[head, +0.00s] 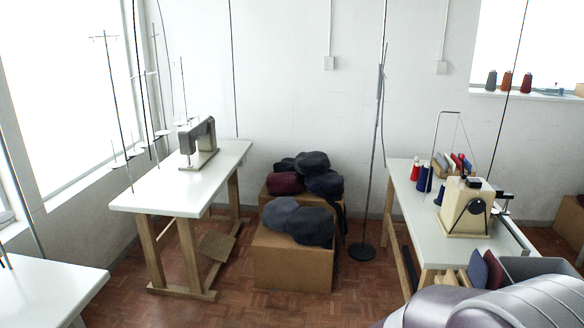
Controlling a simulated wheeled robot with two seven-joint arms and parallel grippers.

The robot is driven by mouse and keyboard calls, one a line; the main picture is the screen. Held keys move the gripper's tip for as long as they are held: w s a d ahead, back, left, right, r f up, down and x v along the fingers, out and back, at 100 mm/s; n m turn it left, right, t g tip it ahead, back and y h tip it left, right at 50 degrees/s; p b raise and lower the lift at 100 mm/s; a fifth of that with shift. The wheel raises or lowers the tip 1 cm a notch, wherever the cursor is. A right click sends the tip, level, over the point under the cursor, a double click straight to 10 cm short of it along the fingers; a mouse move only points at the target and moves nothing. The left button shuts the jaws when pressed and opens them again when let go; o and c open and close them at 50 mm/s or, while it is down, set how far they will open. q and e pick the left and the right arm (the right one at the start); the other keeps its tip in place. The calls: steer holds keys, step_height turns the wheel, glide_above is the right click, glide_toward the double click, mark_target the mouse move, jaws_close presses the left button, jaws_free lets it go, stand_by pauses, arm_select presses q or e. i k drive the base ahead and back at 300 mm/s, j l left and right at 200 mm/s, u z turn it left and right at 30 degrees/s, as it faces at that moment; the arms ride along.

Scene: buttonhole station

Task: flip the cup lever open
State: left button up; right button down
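The cream machine (466,208) stands on the white right-hand table (408,204). A dark curved part with a pivot is on its near side, and small dark metal parts (503,203) stick out at its right. I cannot tell which of these parts, if any, is the cup lever, or whether it is open. Neither of my grippers is in view. A large silver-grey rounded part of my own body covers the lower right corner and hides what is behind it.
Thread cones (424,179) stand left of the machine. A grey bin (541,268) sits at the table's near end, beside red and blue pieces. A thin floor stand (371,170) and cardboard boxes with caps (291,262) are left of the table.

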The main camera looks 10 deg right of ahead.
mark_target(462, 176)
steer(key=i+l+z, duration=0.15)
steer(key=i+z, duration=0.2)
steer(key=i, duration=0.4)
steer(key=i+z, duration=0.35)
steer(key=i, duration=0.35)
steer(key=i+l+z, duration=0.1)
steer(key=i+z, duration=0.15)
steer(key=i, duration=0.5)
steer(key=i+j+z, duration=0.1)
steer(key=i+z, duration=0.15)
steer(key=i, duration=0.5)
steer(key=i+j+z, duration=0.25)
steer(key=i, duration=0.45)
